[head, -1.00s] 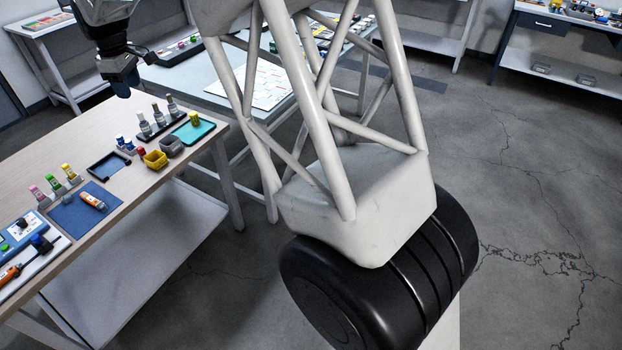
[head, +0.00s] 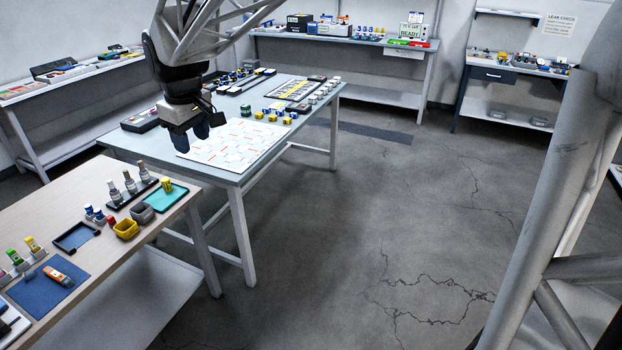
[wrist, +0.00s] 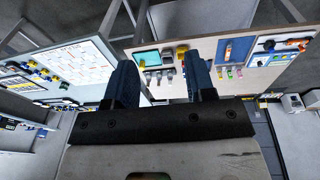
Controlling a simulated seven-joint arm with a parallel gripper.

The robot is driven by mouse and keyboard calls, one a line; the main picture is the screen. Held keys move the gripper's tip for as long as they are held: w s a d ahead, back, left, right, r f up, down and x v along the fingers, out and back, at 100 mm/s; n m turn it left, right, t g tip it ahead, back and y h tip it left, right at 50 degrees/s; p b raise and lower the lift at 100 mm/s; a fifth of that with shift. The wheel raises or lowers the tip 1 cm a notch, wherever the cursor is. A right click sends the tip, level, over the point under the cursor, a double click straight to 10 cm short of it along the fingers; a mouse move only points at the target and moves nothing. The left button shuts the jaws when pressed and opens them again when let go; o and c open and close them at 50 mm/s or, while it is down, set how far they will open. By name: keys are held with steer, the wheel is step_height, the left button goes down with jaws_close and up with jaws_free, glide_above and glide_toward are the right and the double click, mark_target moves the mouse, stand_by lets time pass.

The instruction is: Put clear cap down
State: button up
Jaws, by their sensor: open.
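My gripper (head: 198,134) hangs in the air in the head view, in front of the white printed board on the grey table. In the wrist view its two blue fingers stand well apart, and nothing shows in the gap (wrist: 162,82) as held. I cannot pick out a clear cap in either view. The teal tray also shows in the wrist view (wrist: 147,57), beyond the fingers.
The wooden table also bears bottles in a black rack (head: 130,187), a yellow bin (head: 125,229), a grey bin (head: 142,213), a dark tray (head: 76,236) and an orange-white tube (head: 58,276) on a blue mat (head: 38,297). The white board (head: 235,142) lies on the grey table.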

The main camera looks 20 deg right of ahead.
steer(key=s+d+f+m, duration=0.2)
steer(key=s+d, duration=0.4)
steer(key=s, duration=0.4)
steer(key=s+d+f+m, duration=0.3)
steer(key=s+d, duration=0.3)
steer(key=s, duration=0.5)
steer(key=s+d+f+m+t, duration=0.1)
steer(key=s+d+f+m, duration=0.1)
steer(key=s+d, duration=0.4)
steer(key=s+m, duration=0.1)
steer(key=s, duration=0.4)
steer(key=shift+s+d+f+m, duration=0.15)
steer(key=shift+d+f+m, duration=0.15)
